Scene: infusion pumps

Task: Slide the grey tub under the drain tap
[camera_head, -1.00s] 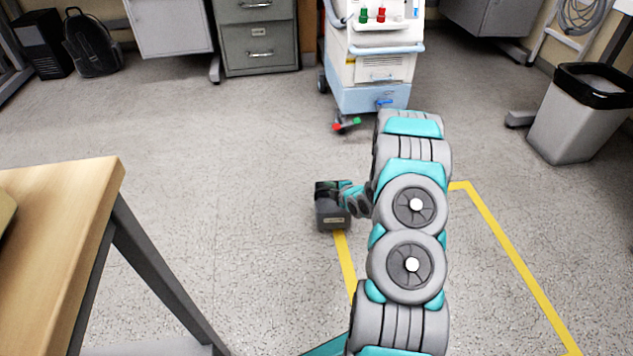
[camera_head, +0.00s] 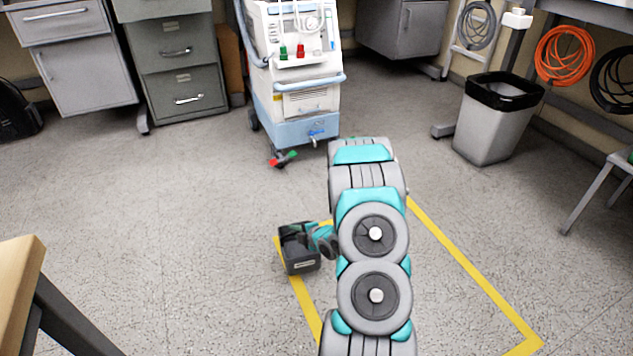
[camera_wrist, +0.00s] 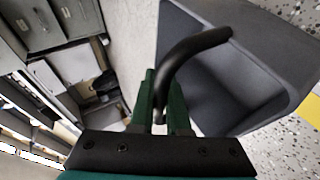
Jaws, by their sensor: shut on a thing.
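The dark grey tub (camera_head: 301,262) is on the floor at the left edge of the yellow-taped area, with a pale label on its near side. In the wrist view the tub (camera_wrist: 270,45) fills the upper right and its inside looks empty. My gripper (camera_head: 313,232) is at the tub's far right side. In the wrist view my gripper (camera_wrist: 163,98) has its green fingers closed on the tub's black curved handle (camera_wrist: 195,45). The drain tap (camera_head: 316,133), with a blue handle, is low on the front of the white and blue machine (camera_head: 295,95), behind and apart from the tub.
A grey bin (camera_head: 490,120) stands at the right and cabinets (camera_head: 175,65) at the back left. A wooden table (camera_head: 20,285) is at the near left. The floor between tub and machine is clear.

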